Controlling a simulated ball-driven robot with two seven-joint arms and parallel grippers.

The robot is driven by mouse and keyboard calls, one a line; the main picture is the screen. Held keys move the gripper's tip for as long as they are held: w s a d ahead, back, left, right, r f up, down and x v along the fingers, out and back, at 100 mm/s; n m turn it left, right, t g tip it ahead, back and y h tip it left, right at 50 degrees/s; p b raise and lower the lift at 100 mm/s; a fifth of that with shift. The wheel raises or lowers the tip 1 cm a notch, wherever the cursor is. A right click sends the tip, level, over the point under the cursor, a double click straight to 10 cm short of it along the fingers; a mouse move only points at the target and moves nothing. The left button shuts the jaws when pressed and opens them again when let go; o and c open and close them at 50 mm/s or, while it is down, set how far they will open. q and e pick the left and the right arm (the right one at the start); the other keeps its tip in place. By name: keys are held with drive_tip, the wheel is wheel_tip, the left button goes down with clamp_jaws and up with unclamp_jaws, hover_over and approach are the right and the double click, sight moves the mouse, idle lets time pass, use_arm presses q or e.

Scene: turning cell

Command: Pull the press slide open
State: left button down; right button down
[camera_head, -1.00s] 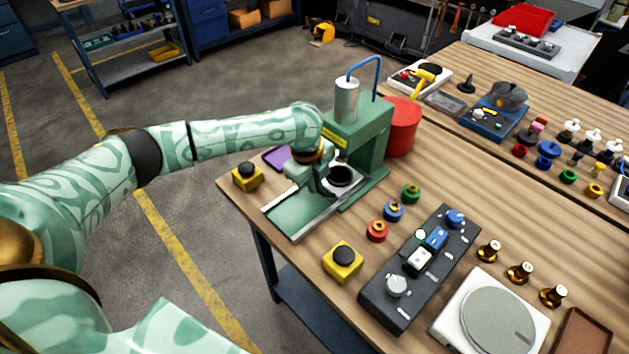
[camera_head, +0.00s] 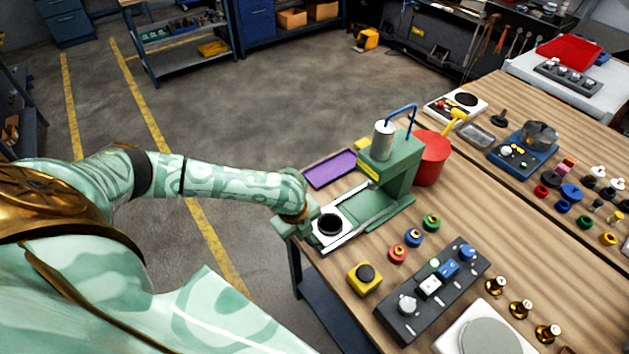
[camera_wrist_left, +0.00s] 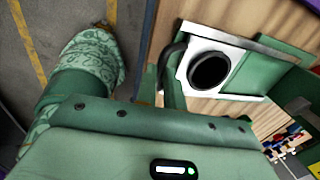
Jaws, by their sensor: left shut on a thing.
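The green press (camera_head: 393,165) stands on the wooden bench with a metal cylinder and blue hose on top. Its slide, a white plate with a dark round socket (camera_head: 329,225), sits at the front end of the rails, clear of the press head. In the left wrist view the slide's white plate (camera_wrist_left: 208,72) and a dark handle at its edge show. My left gripper (camera_head: 303,228) is at the slide's front edge, shut on the handle (camera_wrist_left: 172,68); its fingertips are largely hidden. My right gripper is not in view.
A purple tray (camera_head: 330,169) lies behind the slide, and a red bin (camera_head: 431,158) stands beside the press. A yellow button box (camera_head: 365,279), coloured rings and a dark control panel (camera_head: 433,290) are to the right. Floor is open left of the bench.

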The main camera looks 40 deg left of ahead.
use_arm(q)
drive_tip(key=c, duration=1.5)
unclamp_jaws()
wheel_tip(320, 180, up, 16)
drive_tip(key=s+p, duration=0.2)
drive_tip(key=p, duration=0.1)
drive_tip(key=shift+s+a, duration=0.3)
drive_tip(key=shift+a, duration=0.1)
